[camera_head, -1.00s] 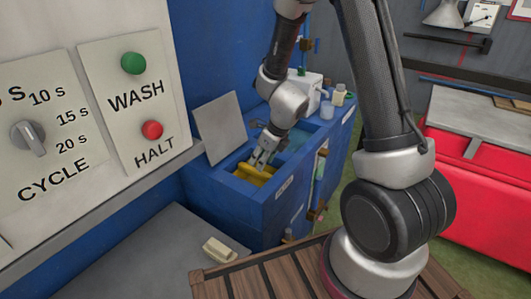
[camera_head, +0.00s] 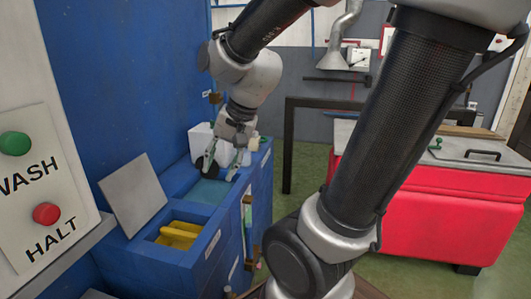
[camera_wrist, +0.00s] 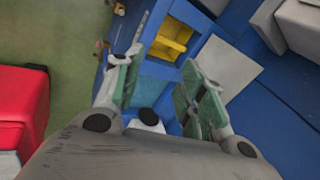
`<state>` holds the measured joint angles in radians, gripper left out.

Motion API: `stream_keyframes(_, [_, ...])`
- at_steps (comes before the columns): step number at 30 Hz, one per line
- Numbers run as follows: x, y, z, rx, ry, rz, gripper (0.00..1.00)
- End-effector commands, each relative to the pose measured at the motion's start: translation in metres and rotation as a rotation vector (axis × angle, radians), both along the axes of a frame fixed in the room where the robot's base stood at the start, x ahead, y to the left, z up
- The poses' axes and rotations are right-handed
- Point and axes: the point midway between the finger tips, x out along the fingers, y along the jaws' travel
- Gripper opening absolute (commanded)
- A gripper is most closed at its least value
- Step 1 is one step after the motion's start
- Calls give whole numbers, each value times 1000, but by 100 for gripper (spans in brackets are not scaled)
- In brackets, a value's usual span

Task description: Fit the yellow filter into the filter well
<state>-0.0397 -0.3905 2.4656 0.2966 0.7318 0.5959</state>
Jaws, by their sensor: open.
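The yellow filter (camera_head: 180,234) is inside the square filter well (camera_head: 160,240) in the top of the blue cabinet. Its raised bar shows below the rim; I cannot tell whether it is fully seated. In the wrist view the filter (camera_wrist: 170,42) lies beyond my fingers, within the well's blue walls. My gripper (camera_head: 222,172) is open, with nothing between its fingers. It is above the teal-floored compartment behind the well, apart from the filter. In the wrist view my gripper (camera_wrist: 160,72) has both green-padded fingers spread.
A grey plate (camera_head: 133,194) leans beside the well on the left. The control panel (camera_head: 40,170) is at the left. A red chest (camera_head: 430,205) stands right, with green floor between.

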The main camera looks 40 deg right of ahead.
Motion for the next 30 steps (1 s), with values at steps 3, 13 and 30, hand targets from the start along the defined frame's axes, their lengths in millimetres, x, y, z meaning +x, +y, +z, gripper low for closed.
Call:
stream_keyframes(3, [-43,-26,25,-193,-75,293,40])
stream_keyframes(13, [-97,-61,45,-461,-106,653,40])
stream_keyframes(30, [-96,-61,45,-461,-106,656,40])
